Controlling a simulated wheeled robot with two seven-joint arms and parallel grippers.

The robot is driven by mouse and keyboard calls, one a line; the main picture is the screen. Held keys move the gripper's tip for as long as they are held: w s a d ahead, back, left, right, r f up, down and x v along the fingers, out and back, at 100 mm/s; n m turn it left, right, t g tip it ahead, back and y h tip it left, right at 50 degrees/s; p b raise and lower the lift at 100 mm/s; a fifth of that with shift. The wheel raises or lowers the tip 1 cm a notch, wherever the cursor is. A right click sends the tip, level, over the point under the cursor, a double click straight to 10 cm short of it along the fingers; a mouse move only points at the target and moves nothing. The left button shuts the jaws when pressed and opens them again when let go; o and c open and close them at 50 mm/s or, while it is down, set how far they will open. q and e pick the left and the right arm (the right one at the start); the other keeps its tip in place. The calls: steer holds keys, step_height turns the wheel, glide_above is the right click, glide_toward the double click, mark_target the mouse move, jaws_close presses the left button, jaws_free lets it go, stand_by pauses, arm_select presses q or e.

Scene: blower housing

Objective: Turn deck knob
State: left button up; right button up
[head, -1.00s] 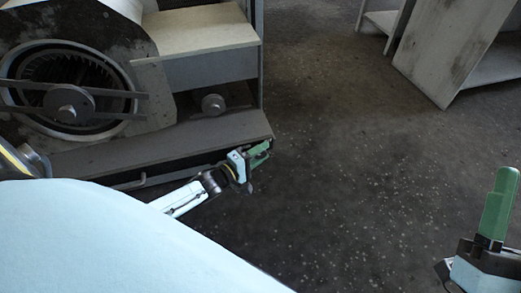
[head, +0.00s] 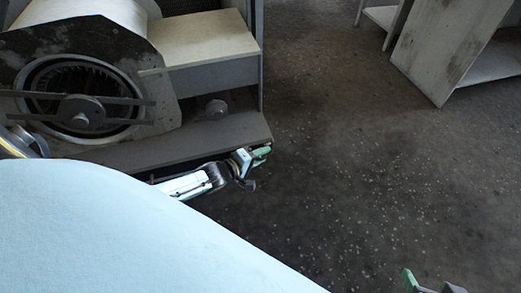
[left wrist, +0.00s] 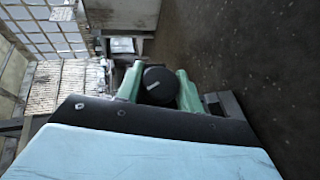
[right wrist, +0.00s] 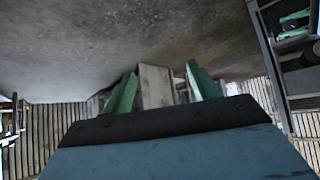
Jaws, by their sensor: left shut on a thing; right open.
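The deck knob (left wrist: 158,85) is a round black knob with a pale line across its face, seen in the left wrist view. It sits between the two green fingers of my left gripper (left wrist: 159,80), which is shut on it. In the head view my left gripper (head: 260,156) is at the front right corner of the blower housing's deck (head: 190,140), and the knob cannot be made out there. My right gripper (head: 430,282) is at the bottom edge of the head view, mostly cut off. In the right wrist view its green fingers (right wrist: 161,75) are apart, open and empty.
The blower drum (head: 78,110) with its hub and cross bars stands at the left of the deck. A box with a light top (head: 200,40) is beside it. A pale shelf unit (head: 445,50) stands at the upper right. The dark floor between is clear.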

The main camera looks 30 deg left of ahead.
arm_select(q)
steer(key=shift+r+g+p, duration=0.1)
steer(key=shift+g+p, duration=0.4)
steer(key=shift+p, duration=0.45)
arm_select(e)
steer(key=s+d+f+g+h, duration=0.1)
steer(key=s+d+f+g, duration=0.2)
steer(key=s+g, duration=0.35)
arm_select(q)
steer(key=shift+m+g+y+p, duration=0.4)
steer(key=shift+g+y+p, duration=0.25)
steer(key=shift+p, duration=0.6)
steer(key=g+y+p, duration=0.1)
steer(key=p, duration=0.1)
steer(key=shift+m+g+p, duration=0.3)
steer(key=shift+g, duration=0.35)
arm_select(e)
steer(key=d+f, duration=0.2)
steer(key=f, duration=0.5)
steer(key=s+d+f+h, duration=0.1)
steer(key=d+f, duration=0.2)
steer(key=f, duration=0.4)
steer(key=shift+d+f+t, duration=0.3)
steer(key=shift+f+t, duration=0.05)
arm_select(q)
steer(key=o, duration=1)
steer(key=shift+p, duration=0.35)
arm_select(e)
steer(key=shift+r, duration=0.1)
